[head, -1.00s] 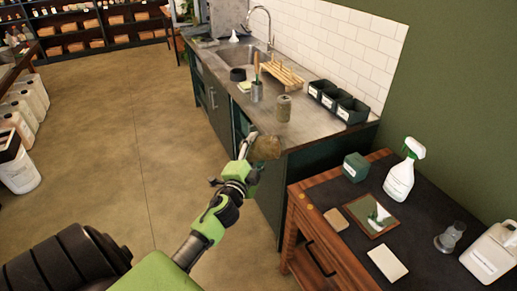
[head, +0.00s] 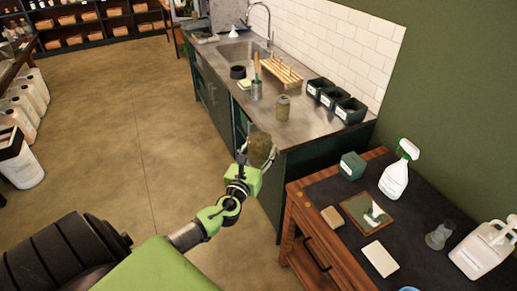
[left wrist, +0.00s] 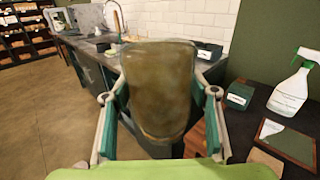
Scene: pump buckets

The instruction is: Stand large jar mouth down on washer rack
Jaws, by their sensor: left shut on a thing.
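The large jar (head: 261,146), murky brown-green, is in my left gripper (head: 257,160), in front of the counter's near end. In the left wrist view the jar (left wrist: 157,85) fills the space between the two fingers of the gripper (left wrist: 155,105), which are shut on its sides. I cannot tell which end its mouth is on. The washer rack (head: 280,73), wooden with pegs, stands on the counter beside the sink, beyond the jar and apart from it. My right gripper is not in view.
On the counter (head: 300,128) stand a smaller jar (head: 283,107), a metal cup with a brush (head: 256,89), a dark round item (head: 238,72) and dark green bins (head: 350,111). A wooden table (head: 300,215) with a spray bottle (head: 396,175) stands at right.

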